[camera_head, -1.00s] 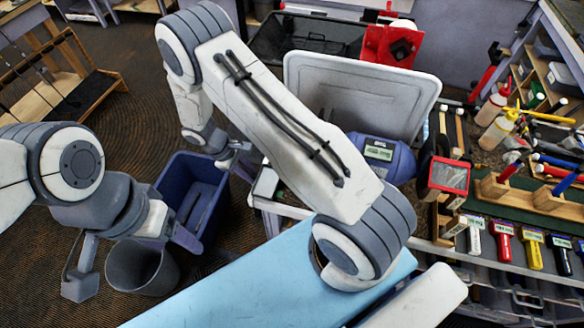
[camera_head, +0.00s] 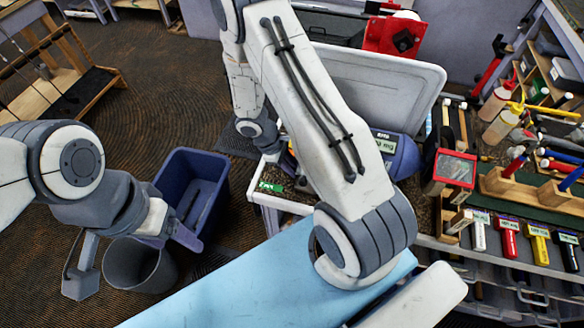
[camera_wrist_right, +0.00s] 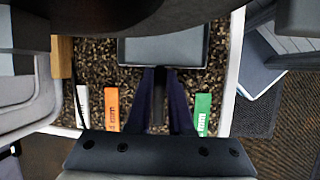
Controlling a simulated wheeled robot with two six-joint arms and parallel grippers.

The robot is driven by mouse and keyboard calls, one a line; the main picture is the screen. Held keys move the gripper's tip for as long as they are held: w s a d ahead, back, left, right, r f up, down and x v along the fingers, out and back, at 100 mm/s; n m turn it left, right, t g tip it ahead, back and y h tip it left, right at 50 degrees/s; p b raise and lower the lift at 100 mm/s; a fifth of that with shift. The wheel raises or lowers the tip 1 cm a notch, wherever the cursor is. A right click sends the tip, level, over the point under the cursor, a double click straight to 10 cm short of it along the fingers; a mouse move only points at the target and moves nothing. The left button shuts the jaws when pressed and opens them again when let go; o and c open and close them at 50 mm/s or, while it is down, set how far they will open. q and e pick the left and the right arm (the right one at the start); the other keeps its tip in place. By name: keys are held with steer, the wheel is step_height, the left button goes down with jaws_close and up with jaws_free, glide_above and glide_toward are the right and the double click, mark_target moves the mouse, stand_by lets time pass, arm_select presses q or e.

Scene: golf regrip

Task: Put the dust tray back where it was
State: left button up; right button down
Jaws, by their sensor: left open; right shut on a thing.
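The dust tray (camera_wrist_right: 165,47) is a dark-rimmed tray with a grey inside, at the top centre of the right wrist view. My right gripper (camera_wrist_right: 160,72) is shut on it, with a dark narrow part of it between the fingers. It is over a brown speckled worktop (camera_wrist_right: 95,62); whether it touches the surface I cannot tell. In the head view my right forearm hides the tray and most of the right gripper. My left gripper (camera_head: 132,255) is open and empty at the lower left, over a grey wastebasket (camera_head: 120,262).
White, orange (camera_wrist_right: 111,108) and green (camera_wrist_right: 202,113) labelled strips lie on the worktop. In the head view a blue-grey device (camera_head: 403,160), a red-framed box (camera_head: 455,170), a pale upright panel (camera_head: 410,85) and several tools crowd the right. A blue bin (camera_head: 205,165) stands left on the floor.

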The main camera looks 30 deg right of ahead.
steer(key=shift+f, duration=0.1)
steer(key=c, duration=0.8)
jaws_free()
